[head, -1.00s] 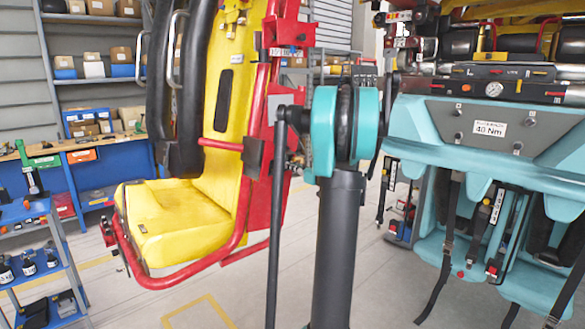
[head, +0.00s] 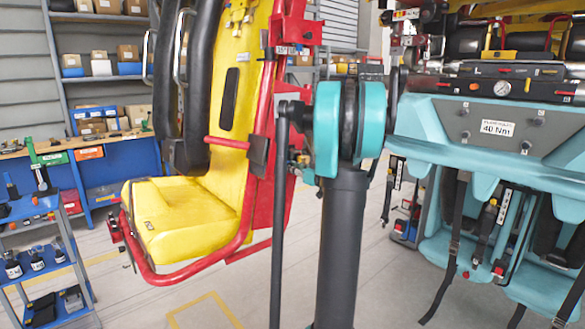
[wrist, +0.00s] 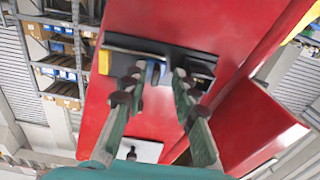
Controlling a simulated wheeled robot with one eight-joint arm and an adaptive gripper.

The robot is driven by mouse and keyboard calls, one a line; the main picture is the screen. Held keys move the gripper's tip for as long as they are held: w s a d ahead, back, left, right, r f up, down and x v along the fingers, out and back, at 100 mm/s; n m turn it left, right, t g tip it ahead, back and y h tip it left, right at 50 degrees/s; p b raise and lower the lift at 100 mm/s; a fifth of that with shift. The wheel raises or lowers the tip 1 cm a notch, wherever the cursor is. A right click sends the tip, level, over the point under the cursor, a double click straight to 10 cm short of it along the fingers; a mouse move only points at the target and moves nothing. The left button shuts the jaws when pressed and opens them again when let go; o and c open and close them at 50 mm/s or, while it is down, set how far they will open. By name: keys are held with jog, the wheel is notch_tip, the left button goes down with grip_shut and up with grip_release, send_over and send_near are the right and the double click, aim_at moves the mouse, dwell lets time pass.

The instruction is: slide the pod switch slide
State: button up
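In the wrist view a red panel (wrist: 130,35) carries a long black track (wrist: 125,50) with a yellow end mark (wrist: 103,62) at its left. A dark block, which looks like the pod switch slide (wrist: 172,57), sits in the track right of its middle. My gripper (wrist: 164,72) points at it with its two green fingers apart, their tips on either side of a small upright part of the block. I cannot tell whether the fingers touch it. In the head view my arm hides the gripper and the slide beside the yellow and red seat pod (head: 235,130).
A pale plate (wrist: 135,150) is on the red panel below the track. In the head view, teal seats with a panel (head: 495,125) stand at right, and shelves and a blue cart (head: 40,265) at left. Floor (head: 240,285) near the pod is clear.

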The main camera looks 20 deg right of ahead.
jog(key=v, duration=1.2)
dwell(0.3)
jog(key=s+a+f+g, duration=0.4)
jog(key=a+f, duration=0.3)
jog(key=a, duration=0.3)
jog(key=s+a+f+g, duration=0.3)
jog(key=a+f, duration=0.3)
jog(key=a, duration=0.3)
jog(key=s+a+f+m+g+h, duration=0.1)
jog(key=s+f+m+g+h, duration=0.1)
jog(key=s+f, duration=0.5)
jog(key=s+a+f+m+g+h, duration=0.2)
jog(key=s+f, duration=0.5)
jog(key=s, duration=0.5)
jog(key=shift+f+g+h, duration=0.15)
jog(key=shift+g+h, duration=0.75)
jog(key=shift+h, duration=0.2)
dwell(0.8)
